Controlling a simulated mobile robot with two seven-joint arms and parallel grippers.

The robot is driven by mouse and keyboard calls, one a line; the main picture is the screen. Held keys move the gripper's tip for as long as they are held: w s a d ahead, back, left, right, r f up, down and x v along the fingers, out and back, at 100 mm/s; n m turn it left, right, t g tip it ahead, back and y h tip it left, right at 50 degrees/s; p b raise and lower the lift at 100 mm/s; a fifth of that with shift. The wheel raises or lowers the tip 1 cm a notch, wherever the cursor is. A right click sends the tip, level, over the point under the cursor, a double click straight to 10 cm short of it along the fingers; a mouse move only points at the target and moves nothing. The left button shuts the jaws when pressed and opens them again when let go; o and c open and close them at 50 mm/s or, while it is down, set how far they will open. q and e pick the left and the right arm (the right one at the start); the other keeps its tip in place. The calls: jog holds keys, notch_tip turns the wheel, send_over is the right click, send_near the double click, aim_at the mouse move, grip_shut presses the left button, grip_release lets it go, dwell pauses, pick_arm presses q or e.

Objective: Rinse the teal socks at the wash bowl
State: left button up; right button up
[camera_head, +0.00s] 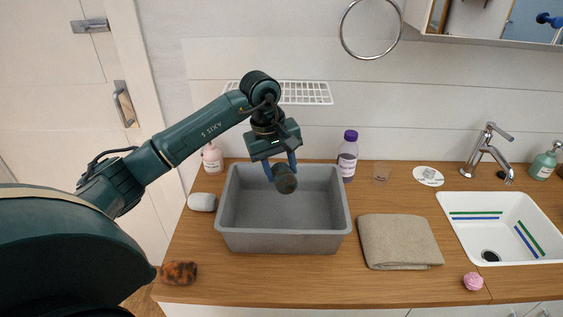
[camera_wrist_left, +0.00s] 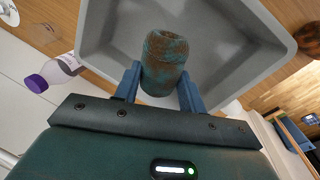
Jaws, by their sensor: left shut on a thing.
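The rolled teal socks (camera_head: 286,182) are stained with brown patches, which show clearly in the left wrist view (camera_wrist_left: 163,60). My left gripper (camera_head: 281,167) is shut on them, with one blue finger on each side in the left wrist view (camera_wrist_left: 159,88). It holds them over the grey rectangular wash bowl (camera_head: 283,241), near its back wall in the head view. The bowl looks empty inside. I cannot tell how far above its floor the socks are. My right gripper is not in view.
An orange-brown mottled roll (camera_head: 180,273) lies at the counter's front left. A purple-capped bottle (camera_head: 347,160) stands behind the bowl, a pink bottle (camera_head: 212,159) and grey oval thing (camera_head: 202,202) left. A folded beige towel (camera_head: 400,241) and white sink (camera_head: 505,225) are right.

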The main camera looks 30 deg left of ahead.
aim_at(279, 168)
pick_arm(q)
notch_tip(279, 168, down, 3)
jog(key=shift+f+b, duration=0.1)
jog(key=shift+b, duration=0.65)
jog(key=shift+f+b, duration=2.25)
jog(key=shift+f, duration=1.95)
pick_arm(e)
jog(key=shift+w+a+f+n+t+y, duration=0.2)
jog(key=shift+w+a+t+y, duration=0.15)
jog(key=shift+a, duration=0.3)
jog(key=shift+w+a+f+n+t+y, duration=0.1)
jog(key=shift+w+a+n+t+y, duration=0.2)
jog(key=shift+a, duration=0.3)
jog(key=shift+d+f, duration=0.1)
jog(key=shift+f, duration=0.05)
